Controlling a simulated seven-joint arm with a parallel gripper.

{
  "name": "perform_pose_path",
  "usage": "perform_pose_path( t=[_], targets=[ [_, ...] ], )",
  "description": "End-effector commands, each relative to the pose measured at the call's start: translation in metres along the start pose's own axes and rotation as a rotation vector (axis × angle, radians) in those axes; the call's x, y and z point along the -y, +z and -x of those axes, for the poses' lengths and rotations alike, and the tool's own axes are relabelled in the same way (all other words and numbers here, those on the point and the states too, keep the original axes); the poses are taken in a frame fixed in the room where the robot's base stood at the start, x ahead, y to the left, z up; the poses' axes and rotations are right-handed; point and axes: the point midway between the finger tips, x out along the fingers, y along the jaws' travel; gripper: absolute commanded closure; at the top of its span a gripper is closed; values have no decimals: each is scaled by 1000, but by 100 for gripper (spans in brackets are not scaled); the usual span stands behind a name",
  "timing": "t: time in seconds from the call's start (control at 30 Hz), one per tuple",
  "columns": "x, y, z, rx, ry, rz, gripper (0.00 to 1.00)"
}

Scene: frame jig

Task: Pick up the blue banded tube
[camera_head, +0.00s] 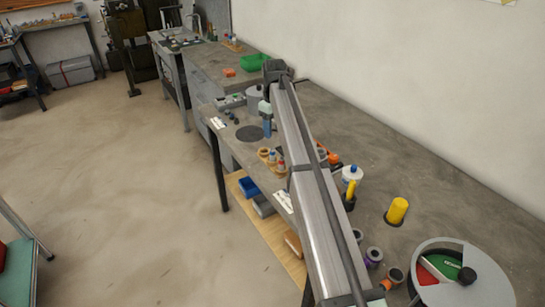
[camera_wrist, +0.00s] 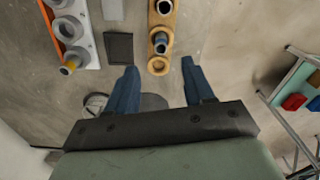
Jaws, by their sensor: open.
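My gripper (camera_wrist: 160,84) is open in the wrist view, with its two blue fingers wide apart and nothing between them. In the head view my gripper (camera_head: 267,130) hangs over the bench, near a wooden rack (camera_head: 264,153). In the wrist view the wooden rack (camera_wrist: 157,66) lies beyond the fingertips, and a short tube with a dark end (camera_wrist: 160,42) stands in it. A blue band on this tube cannot be made out clearly. Another tube with a yellow-orange end (camera_wrist: 70,66) sits at a white and orange holder (camera_wrist: 89,50) to the left.
A dark round disc (camera_head: 249,133) lies on the bench by my gripper. A green bin (camera_head: 254,62) is at the back.

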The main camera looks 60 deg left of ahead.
Motion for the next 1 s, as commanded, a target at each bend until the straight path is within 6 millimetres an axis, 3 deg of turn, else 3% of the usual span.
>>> perform_pose_path(
  t=[0.3,0.57,1.0],
  targets=[
    [1,0,-54,1,0,1,48],
    [0,-1,-67,1,1,1,48],
    [1,-5,-113,1,0,1,48]
  ],
)
